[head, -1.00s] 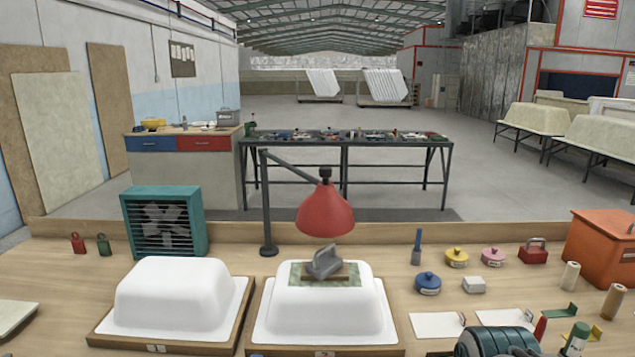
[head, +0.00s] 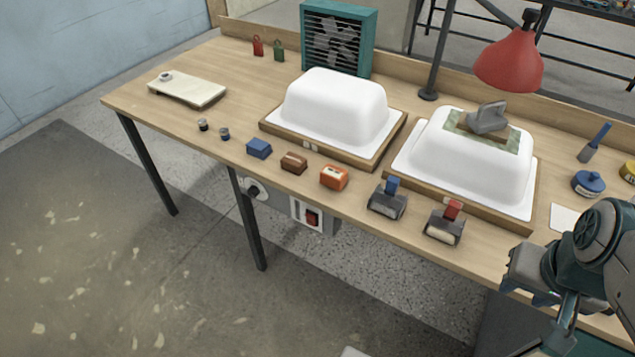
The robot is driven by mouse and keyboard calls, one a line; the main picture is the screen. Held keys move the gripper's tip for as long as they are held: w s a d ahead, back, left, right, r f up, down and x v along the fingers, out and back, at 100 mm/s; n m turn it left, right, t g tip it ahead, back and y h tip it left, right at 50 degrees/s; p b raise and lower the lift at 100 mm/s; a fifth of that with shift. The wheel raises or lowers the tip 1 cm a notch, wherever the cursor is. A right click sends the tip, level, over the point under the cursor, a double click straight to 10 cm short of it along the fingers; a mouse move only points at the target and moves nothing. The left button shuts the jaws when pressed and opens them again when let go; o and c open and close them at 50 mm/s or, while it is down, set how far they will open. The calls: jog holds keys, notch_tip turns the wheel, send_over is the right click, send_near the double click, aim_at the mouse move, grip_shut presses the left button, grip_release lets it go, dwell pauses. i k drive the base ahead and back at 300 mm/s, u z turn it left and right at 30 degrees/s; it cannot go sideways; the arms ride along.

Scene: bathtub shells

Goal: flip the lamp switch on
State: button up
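The red lamp (head: 510,60) hangs from a dark post over the right white tub shell (head: 462,150). I cannot tell if it is lit. No readable label shows which one belongs to the lamp. My gripper (head: 528,285) is at the lower right, apart from all of these; its fingers are unclear.
Blue, brown and orange small boxes (head: 334,177) line the front edge. The left tub shell (head: 336,105) and a teal fan heater (head: 338,40) stand behind them. Table legs (head: 250,220) stand left of the grey box. The floor (head: 130,250) in front is open.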

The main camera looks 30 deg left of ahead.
aim_at(311, 220)
jog(key=u, duration=0.95)
jog(key=k, duration=0.15)
jog(key=u, duration=0.85)
jog(key=i, duration=0.3)
jog(key=z, duration=1.4)
jog(key=i, duration=0.35)
jog(key=u, duration=0.8)
